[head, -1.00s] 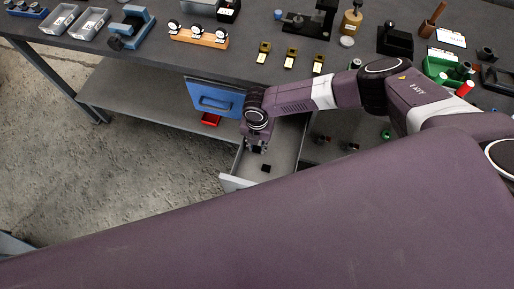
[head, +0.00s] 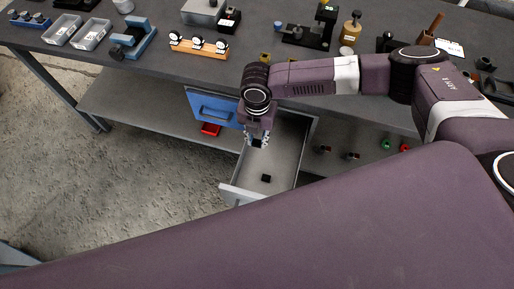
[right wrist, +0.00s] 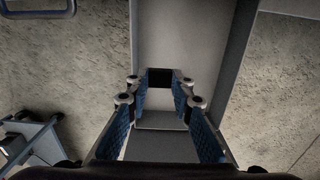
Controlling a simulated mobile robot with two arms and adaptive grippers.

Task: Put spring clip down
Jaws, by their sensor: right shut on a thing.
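My right gripper (head: 257,141) is over the open drawer (head: 237,194), pointing down. It is shut on a small black piece (head: 257,144), which I take to be the spring clip. In the right wrist view the black piece (right wrist: 159,78) sits between the fingertips of the gripper (right wrist: 158,88), with blue pads on both sides. Its exact shape is too small to tell. Another small black block (head: 266,178) lies on the drawer floor, nearer the drawer front. My left gripper is not in view.
The drawer has free floor around the block. The workbench (head: 120,65) above holds trays, fixtures and an orange rack (head: 199,48). Small parts lie on the shelf right of the drawer.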

